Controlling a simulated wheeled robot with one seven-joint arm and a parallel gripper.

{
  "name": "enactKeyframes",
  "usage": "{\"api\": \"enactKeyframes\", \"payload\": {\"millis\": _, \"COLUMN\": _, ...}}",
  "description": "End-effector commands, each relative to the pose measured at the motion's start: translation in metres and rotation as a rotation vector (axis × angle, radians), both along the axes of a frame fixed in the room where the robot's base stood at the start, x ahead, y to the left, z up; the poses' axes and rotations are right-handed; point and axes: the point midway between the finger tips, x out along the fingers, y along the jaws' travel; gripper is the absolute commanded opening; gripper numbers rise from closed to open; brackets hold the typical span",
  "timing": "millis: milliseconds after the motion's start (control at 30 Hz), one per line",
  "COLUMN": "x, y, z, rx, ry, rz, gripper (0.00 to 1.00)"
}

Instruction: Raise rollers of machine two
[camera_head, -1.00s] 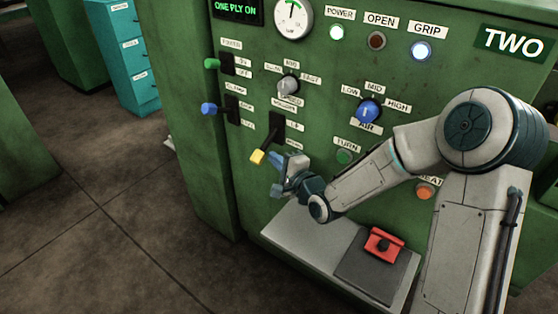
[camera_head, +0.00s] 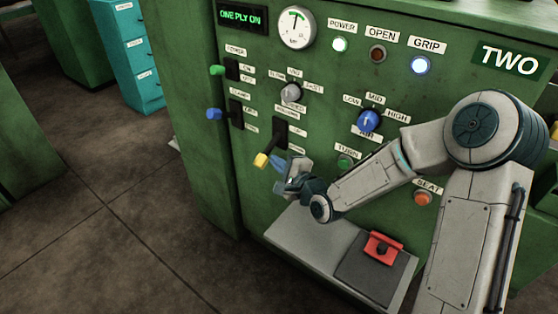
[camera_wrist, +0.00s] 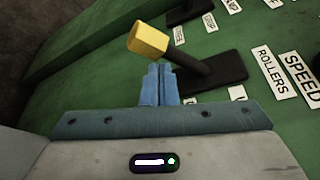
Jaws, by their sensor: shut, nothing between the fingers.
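Machine two's green panel (camera_head: 330,185) fills the middle of the head view, with a "TWO" sign at its upper right. The rollers lever has a yellow handle (camera_head: 261,160) on a black shaft and slants out and down from its black slot. In the wrist view the yellow handle (camera_wrist: 148,38) stands just beyond my fingertips, and the "ROLLERS" label (camera_wrist: 268,72) is to the right. My gripper (camera_head: 279,162) is shut and empty, its blue fingers together just right of the handle. In the wrist view my gripper (camera_wrist: 158,68) appears just below the handle; I cannot tell whether they touch.
A blue-handled clamp lever (camera_head: 214,114) and a green-handled power lever (camera_head: 217,70) are at the left. A grey speed knob (camera_head: 291,92) and a blue air knob (camera_head: 368,121) sit above. A grey shelf (camera_head: 305,240) with a red part (camera_head: 383,247) lies below.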

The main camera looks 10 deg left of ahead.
Motion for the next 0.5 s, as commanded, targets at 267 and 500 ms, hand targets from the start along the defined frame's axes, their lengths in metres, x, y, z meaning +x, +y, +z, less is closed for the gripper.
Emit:
{"api": "enactKeyframes", "payload": {"millis": 267, "x": -0.005, "y": 0.003, "z": 0.015, "rx": 0.046, "ry": 0.106, "rz": 0.004, "gripper": 0.0}}
{"api": "enactKeyframes", "payload": {"millis": 500, "x": -0.008, "y": 0.004, "z": 0.029, "rx": 0.113, "ry": 0.261, "rz": 0.002, "gripper": 0.0}}
